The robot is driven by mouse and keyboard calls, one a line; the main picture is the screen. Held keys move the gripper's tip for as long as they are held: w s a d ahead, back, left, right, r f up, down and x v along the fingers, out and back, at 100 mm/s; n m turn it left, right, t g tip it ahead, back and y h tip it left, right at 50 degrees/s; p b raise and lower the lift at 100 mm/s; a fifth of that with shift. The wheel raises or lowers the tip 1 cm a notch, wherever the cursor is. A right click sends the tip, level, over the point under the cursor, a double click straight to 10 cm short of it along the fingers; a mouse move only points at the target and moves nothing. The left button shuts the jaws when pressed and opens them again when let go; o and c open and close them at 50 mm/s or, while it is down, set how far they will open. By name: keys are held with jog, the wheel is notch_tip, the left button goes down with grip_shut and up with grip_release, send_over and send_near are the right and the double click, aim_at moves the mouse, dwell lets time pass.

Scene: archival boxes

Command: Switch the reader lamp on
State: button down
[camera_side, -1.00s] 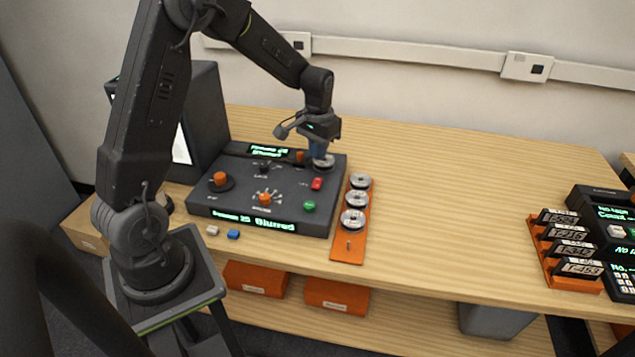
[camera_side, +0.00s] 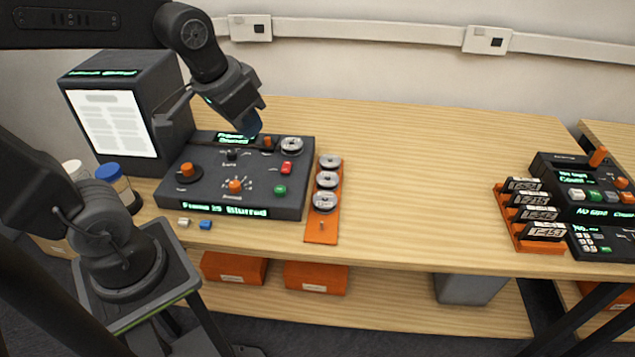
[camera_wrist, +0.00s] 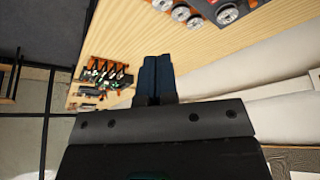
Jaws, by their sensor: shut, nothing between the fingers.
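The reader is a dark console (camera_side: 216,194) with a screen hood (camera_side: 146,83) behind its left side. On the console top are a small black switch (camera_side: 232,154), orange knobs (camera_side: 187,170) (camera_side: 235,186), a red button (camera_side: 286,168) and a green button (camera_side: 280,190). I cannot read which control is the lamp. My gripper (camera_side: 250,128) is shut and empty, above the console's back edge. Its blue fingers also show together in the wrist view (camera_wrist: 157,76).
A metal reel (camera_side: 291,144) sits on the console's back right. An orange rack (camera_side: 318,231) with several reels stands to its right. A blue-capped jar (camera_side: 108,172) is at left. Labelled cartridges (camera_side: 538,214) stand far right; the table middle is clear.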

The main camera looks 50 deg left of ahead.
jog(key=shift+m+t, duration=0.3)
jog(key=shift+t, duration=0.3)
jog(key=s, duration=0.1)
jog(key=s+d, duration=0.1)
jog(key=s, duration=0.1)
jog(key=s+d, duration=0.1)
jog(key=s, duration=0.1)
jog(key=shift+s+r, duration=0.15)
jog(key=w+a+f+m+g, duration=0.3)
jog(key=w+a+f+m, duration=0.1)
jog(key=w+a, duration=0.3)
jog(key=w+a+f+m+g, duration=0.2)
jog(key=w+a+f+m, duration=0.3)
jog(key=w+a, duration=0.3)
jog(key=w, duration=0.4)
jog(key=shift+w+f+g+h, duration=0.2)
jog(key=shift+g+h, duration=0.1)
jog(key=shift+g, duration=0.1)
jog(key=shift+w, duration=0.1)
jog(key=shift+w+a+r, duration=0.3)
jog(key=shift+w+a, duration=0.1)
jog(key=shift+a, duration=0.05)
